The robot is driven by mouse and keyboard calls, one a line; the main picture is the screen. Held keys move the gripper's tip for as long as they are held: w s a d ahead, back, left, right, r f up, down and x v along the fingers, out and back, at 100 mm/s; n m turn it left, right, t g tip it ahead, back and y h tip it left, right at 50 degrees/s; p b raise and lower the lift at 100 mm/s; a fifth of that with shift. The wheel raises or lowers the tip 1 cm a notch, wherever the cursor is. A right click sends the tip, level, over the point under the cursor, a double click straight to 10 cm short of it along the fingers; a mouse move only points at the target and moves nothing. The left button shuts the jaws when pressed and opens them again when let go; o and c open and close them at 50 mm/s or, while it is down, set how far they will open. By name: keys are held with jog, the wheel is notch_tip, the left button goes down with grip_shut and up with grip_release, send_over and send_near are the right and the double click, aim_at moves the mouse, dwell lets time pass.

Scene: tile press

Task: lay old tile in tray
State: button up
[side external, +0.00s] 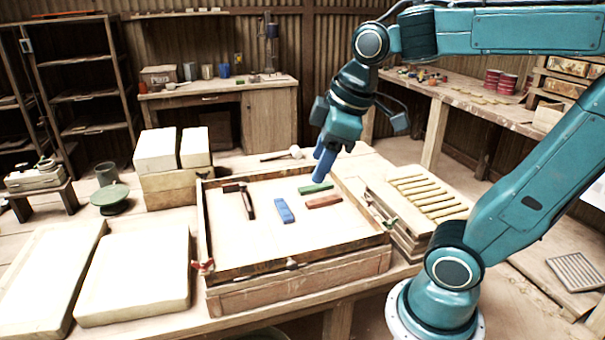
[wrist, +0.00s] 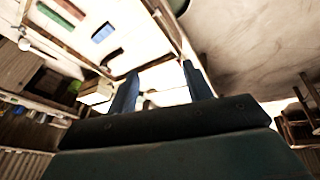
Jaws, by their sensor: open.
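A shallow wooden-framed tray (side external: 290,268) with a pale floor stands on the bench. Inside lie a blue piece (side external: 284,211), a red piece (side external: 323,202), a green piece (side external: 315,188) and a dark red-and-black piece (side external: 247,203). I cannot tell which is the old tile. The wrist view also shows the blue piece (wrist: 103,33) and green piece (wrist: 47,12). My gripper (side external: 321,176) appears above the green piece in the side view, apart from the tray floor. Its fingers (wrist: 164,84) are spread, with no piece visible between them.
A slatted rack (side external: 425,193) stands right of the tray. Pale flat slabs (side external: 137,275) lie to the left, and pale blocks (side external: 172,150) are stacked behind them. A mallet (side external: 283,154) lies behind the tray. The front part of the tray floor is clear.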

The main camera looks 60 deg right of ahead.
jog(key=s+a+f+m+t, duration=0.1)
jog(key=s+a+f+m, duration=0.1)
jog(key=s+m, duration=0.3)
jog(key=shift+s+f, duration=0.25)
jog(key=shift+s, duration=0.4)
